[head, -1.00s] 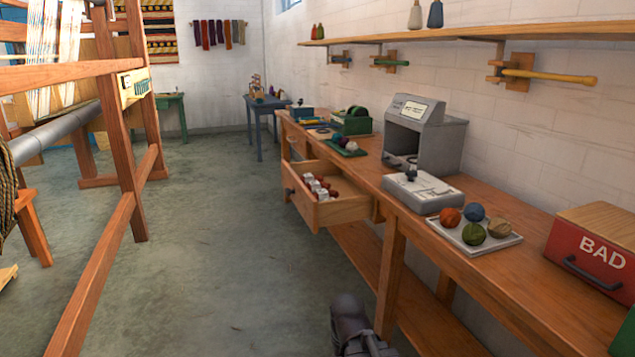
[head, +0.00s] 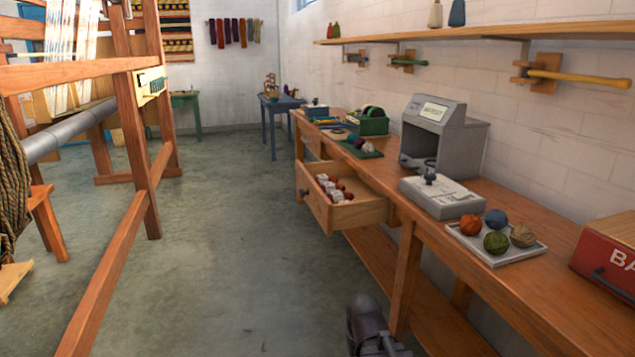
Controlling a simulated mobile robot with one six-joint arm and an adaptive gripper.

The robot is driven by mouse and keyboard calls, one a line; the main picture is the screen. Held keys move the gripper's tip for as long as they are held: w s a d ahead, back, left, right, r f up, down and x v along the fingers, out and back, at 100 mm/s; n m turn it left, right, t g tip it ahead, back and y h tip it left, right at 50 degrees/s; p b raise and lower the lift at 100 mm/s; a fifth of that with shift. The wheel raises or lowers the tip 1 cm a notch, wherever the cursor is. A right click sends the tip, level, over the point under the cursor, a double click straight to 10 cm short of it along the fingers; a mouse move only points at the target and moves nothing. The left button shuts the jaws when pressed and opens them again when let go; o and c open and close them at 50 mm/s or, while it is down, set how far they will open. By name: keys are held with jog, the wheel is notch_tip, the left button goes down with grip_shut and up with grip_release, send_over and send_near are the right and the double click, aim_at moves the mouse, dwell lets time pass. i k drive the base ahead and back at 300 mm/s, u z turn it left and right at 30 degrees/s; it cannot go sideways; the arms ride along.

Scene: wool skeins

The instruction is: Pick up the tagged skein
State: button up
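Orange (head: 470,225), blue (head: 496,218), green (head: 496,242) and tan (head: 523,235) balls of wool sit on a pale tray (head: 500,257) on the wooden workbench. A few smaller balls (head: 360,143) lie on a green mat farther along the bench. I cannot make out a tag on any of them. A dark part of my arm (head: 368,325) shows at the bottom edge, low beside the bench and well apart from the tray. My gripper's fingers cannot be made out there, so its opening is unclear.
An open drawer (head: 347,215) with white and dark red items juts into the aisle. A grey machine (head: 443,135) and a red box (head: 610,258) stand on the bench. The wooden loom (head: 140,130) is at the left. The floor (head: 235,250) between is clear.

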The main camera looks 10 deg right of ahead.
aim_at(320, 179)
jog(key=i, duration=0.9)
jog(key=z, duration=0.05)
